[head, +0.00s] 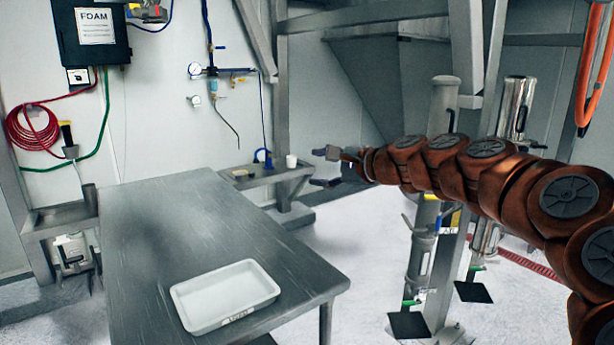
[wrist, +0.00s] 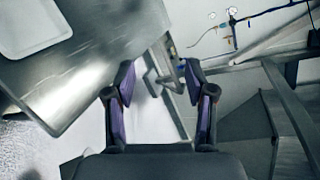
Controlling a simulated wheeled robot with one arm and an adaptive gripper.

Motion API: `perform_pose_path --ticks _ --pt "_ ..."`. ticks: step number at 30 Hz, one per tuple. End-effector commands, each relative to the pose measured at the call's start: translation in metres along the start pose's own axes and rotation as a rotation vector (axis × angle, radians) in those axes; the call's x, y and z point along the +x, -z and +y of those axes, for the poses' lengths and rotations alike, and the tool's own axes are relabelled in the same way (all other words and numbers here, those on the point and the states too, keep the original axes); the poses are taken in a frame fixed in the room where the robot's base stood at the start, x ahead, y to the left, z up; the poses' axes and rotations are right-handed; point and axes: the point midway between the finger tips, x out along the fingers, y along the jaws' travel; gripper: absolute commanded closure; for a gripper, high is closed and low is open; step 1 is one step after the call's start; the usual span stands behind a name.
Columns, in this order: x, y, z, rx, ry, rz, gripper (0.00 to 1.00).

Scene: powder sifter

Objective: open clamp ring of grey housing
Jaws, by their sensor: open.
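The grey housing (head: 444,97) stands upright on a metal frame at the centre right of the head view. My arm crosses in front of its middle, and its lower part (head: 419,262) shows below the arm. A band near the top of that lower part may be the clamp ring, but it is too small to tell. My gripper (head: 324,168) is open and empty, in the air left of the housing. Its two fingers also show apart in the wrist view (wrist: 158,85), with nothing between them. I cannot make out the housing in the wrist view.
A shiny metal cylinder (head: 517,105) stands right of the housing. A steel table (head: 160,245) with a white tray (head: 180,305) fills the left foreground. A small shelf (head: 265,176) holds a white cup. Black plates (head: 408,325) sit low below the cylinders. Floor between table and frame is clear.

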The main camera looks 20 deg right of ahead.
Motion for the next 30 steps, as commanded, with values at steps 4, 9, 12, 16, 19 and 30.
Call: perform_pose_path --ticks 4,9,12,16,19,30 --pt "0.003 -0.019 0.012 -0.054 -0.046 -0.022 0.45" --pt "0.004 -0.032 0.022 -0.098 -0.079 -0.037 0.45" --pt "0.004 -0.036 0.025 -0.113 -0.090 -0.041 0.45" --pt "0.004 -0.038 0.027 -0.121 -0.096 -0.043 0.45" --pt "0.004 -0.038 0.028 -0.122 -0.096 -0.044 0.45" --pt "0.004 -0.036 0.028 -0.122 -0.096 -0.039 0.45"
